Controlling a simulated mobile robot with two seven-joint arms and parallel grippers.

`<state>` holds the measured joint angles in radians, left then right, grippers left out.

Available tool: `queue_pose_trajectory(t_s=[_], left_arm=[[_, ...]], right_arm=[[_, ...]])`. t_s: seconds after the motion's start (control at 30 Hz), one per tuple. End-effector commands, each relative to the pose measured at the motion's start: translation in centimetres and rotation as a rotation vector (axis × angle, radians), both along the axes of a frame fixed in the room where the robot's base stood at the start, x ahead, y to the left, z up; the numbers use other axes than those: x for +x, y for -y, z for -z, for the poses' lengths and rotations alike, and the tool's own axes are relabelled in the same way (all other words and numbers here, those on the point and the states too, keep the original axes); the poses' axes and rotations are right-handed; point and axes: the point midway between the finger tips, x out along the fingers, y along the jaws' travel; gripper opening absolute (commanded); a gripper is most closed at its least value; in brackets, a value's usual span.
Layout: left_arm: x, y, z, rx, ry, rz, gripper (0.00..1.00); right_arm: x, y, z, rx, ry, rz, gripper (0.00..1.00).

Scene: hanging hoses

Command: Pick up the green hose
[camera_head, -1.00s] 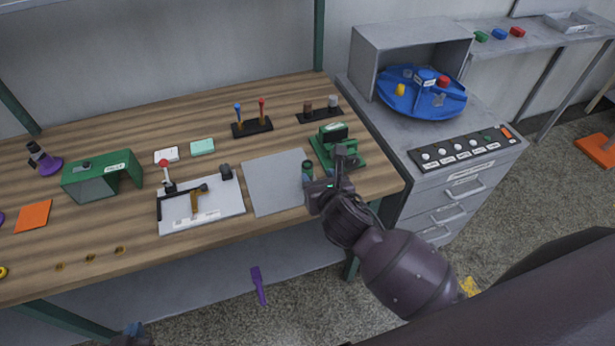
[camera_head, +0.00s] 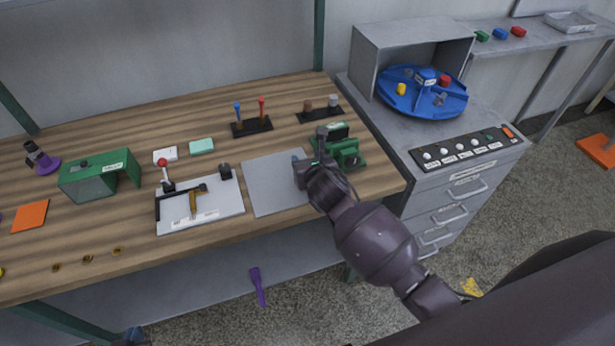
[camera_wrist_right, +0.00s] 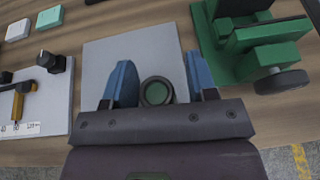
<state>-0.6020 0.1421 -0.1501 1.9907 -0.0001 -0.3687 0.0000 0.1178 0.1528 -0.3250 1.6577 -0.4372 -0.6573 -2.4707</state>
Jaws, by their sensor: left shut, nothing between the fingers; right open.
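In the right wrist view, a round green piece with a dark ring-shaped rim (camera_wrist_right: 157,91) shows between my right gripper's fingers. It may be the green hose seen end-on, but I cannot tell its length or shape. My right gripper (camera_wrist_right: 160,78) is open, with one blue finger on each side of it and a visible gap to the right finger. In the head view my right gripper (camera_head: 308,152) is over the right part of the grey plate and hides the piece. My left gripper (camera_head: 132,334) only just shows at the bottom edge, shut and empty.
A green vise-like device (camera_head: 347,155) stands close right of my right gripper. A white board with a black-and-yellow tool (camera_head: 222,205) lies left of the grey plate (camera_head: 262,190). Peg stands (camera_head: 253,128) are behind. A grey cabinet (camera_head: 450,187) stands right of the table.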

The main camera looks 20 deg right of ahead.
Motion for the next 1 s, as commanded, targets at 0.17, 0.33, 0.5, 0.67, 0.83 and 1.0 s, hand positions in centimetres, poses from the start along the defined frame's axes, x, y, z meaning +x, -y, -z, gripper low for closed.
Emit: queue_pose_trajectory(t_s=[0.17, 0.33, 0.5, 0.67, 0.83, 1.0], left_arm=[[0.0, 0.0, 0.1, 0.000, -0.001, 0.000, 0.00], [0.0, 0.0, 0.1, 0.001, -0.002, 0.000, 0.00], [0.0, 0.0, 0.1, 0.001, -0.002, 0.000, 0.00], [0.0, 0.0, 0.1, 0.001, -0.002, 0.000, 0.00], [0.0, 0.0, 0.1, 0.001, -0.002, 0.000, 0.00], [0.0, 0.0, -0.2, 0.001, -0.001, 0.000, 0.00]], right_arm=[[0.6, 0.0, 0.2, 0.001, 0.000, -0.001, 0.52], [0.5, 0.0, 0.2, 0.001, 0.000, -0.001, 0.49], [0.5, 0.0, 0.2, 0.001, 0.000, -0.001, 0.23], [0.5, 0.0, 0.2, 0.001, 0.000, -0.001, 0.07], [0.5, 0.0, 0.1, 0.001, 0.000, -0.001, 0.07], [0.6, 0.1, -1.1, 0.000, 0.003, -0.001, 0.06]])
